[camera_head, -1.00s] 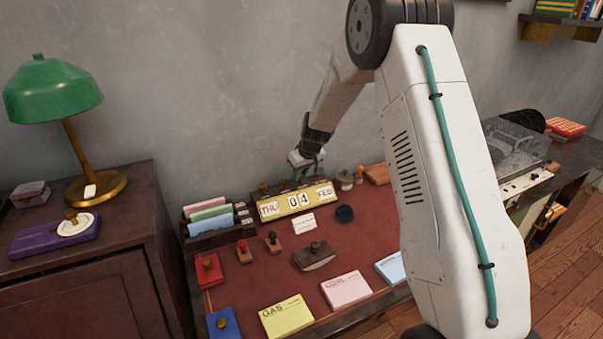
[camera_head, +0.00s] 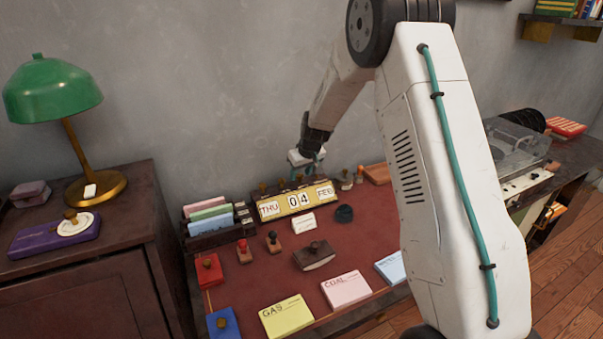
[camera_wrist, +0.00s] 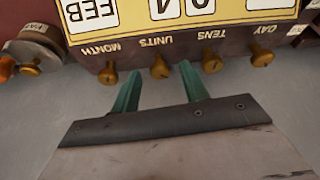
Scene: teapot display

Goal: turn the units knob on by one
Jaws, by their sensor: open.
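The date display (camera_head: 296,200) stands at the back of the red-topped desk and reads THU 04 FEB. In the wrist view it appears upside down, with several brass knobs in a row along its edge. The units knob (camera_wrist: 160,70) lies between the month knob (camera_wrist: 108,76) and the tens knob (camera_wrist: 211,63). My gripper (camera_wrist: 158,75) is open, its two green fingers apart. The fingertips are on either side of the units knob in the picture; I cannot tell whether they touch it. In the head view my gripper (camera_head: 308,172) is above and behind the display.
A file holder (camera_head: 212,222) with coloured cards stands left of the display. Several stamps, a dark round pad (camera_head: 344,214) and a small white card (camera_head: 303,222) are in front. The grey wall is close behind.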

